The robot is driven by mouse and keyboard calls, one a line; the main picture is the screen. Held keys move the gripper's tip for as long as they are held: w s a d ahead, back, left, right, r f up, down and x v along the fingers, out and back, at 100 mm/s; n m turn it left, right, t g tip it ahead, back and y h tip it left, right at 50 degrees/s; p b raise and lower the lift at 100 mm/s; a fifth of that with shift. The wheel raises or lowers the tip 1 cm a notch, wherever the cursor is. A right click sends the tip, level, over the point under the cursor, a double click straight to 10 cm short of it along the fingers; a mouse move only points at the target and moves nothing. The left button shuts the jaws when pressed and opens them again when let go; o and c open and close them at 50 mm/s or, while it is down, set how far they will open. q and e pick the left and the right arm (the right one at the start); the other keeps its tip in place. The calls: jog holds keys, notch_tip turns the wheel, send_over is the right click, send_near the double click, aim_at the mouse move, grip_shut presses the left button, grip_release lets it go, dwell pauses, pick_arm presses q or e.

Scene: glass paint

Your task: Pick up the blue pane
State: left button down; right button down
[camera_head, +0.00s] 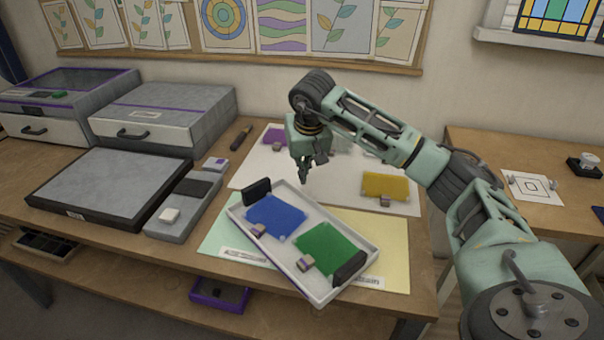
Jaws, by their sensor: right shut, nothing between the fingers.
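The blue pane (275,217) lies in a shallow white tray (312,284) on the table, in the tray's left half. A green pane (328,249) lies in the same tray, to the right of the blue one. Small blocks sit at the panes' front edges. My right gripper (304,178) is shut and empty, pointing down just behind the tray's back edge. It is above and to the right of the blue pane and apart from it. My left gripper is not in view.
A yellow pane (385,187) and a purple pane (274,138) lie on white paper behind the tray. Black handles (257,191) stand at the tray's ends. A dark-framed grey board (108,186) and drawer boxes (165,115) fill the left side.

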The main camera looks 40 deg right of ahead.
aim_at(301, 192)
jog(key=p+x, duration=0.1)
jog(key=x, duration=0.7)
jog(key=shift+w+f, duration=0.1)
jog(key=shift+f, duration=0.2)
jog(key=s, duration=0.1)
jog(key=s+a+p, duration=0.1)
jog(key=s, duration=0.1)
jog(key=shift+a+r, duration=0.2)
jog(key=shift+r, duration=0.05)
jog(key=shift+s+a, duration=0.15)
jog(key=shift+s, duration=0.2)
